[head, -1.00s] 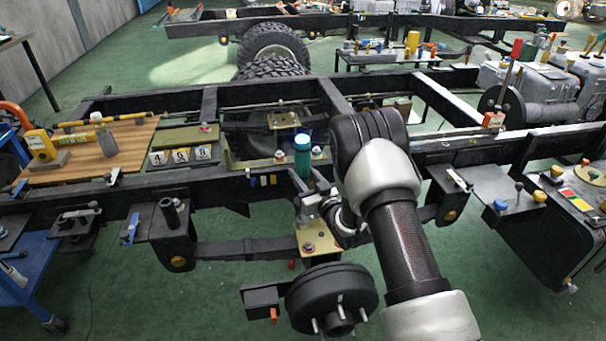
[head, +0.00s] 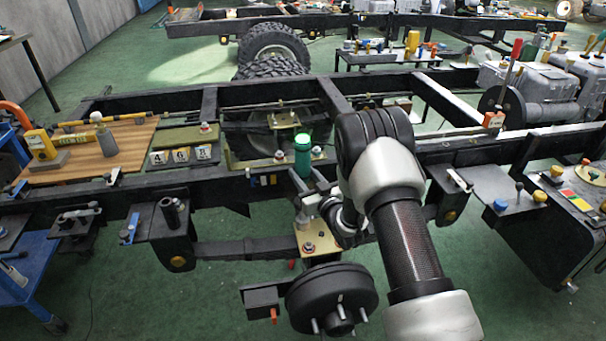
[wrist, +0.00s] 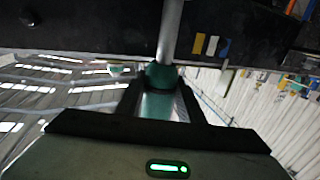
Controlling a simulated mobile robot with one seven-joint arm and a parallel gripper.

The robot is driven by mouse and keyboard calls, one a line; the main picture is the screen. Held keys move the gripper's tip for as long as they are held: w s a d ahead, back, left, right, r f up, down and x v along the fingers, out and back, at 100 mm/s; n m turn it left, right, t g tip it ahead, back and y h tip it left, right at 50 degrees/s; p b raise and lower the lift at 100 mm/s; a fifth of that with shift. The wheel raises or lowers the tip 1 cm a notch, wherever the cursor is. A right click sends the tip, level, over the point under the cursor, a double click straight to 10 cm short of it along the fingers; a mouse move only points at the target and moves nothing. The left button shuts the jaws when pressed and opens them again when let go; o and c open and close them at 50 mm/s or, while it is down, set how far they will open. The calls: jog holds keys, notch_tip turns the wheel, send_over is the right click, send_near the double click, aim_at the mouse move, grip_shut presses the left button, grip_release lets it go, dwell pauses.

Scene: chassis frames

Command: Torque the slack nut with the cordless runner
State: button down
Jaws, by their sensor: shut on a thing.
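The cordless runner (head: 302,161) is a teal-green upright cylinder with a green light at its top, above the near chassis rail. My gripper (head: 316,186) is shut on it, partly hidden by my arm in the head view. In the wrist view, my gripper's dark fingers (wrist: 160,100) close around a teal part of the runner (wrist: 161,75), and a silver shaft extends from it. A gold bracket plate (head: 312,238) with a nut (head: 308,246) lies below the gripper. Other nuts stand near the runner (head: 279,155). I cannot tell which nut is slack, or whether the shaft touches one.
The near chassis rail (head: 100,198) runs across the view. A black hub (head: 331,293) hangs below the bracket. A wooden board (head: 125,150) with a yellow tool lies at left, beside number cards (head: 181,155). Shelves with knobs (head: 515,196) stand at right.

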aim_at(307, 154)
jog(key=shift+s, duration=0.1)
jog(key=shift+r+p, duration=0.5)
jog(key=shift+r, duration=1.1)
jog(key=shift+r+p, duration=1.15)
jog(key=shift+r, duration=1.35)
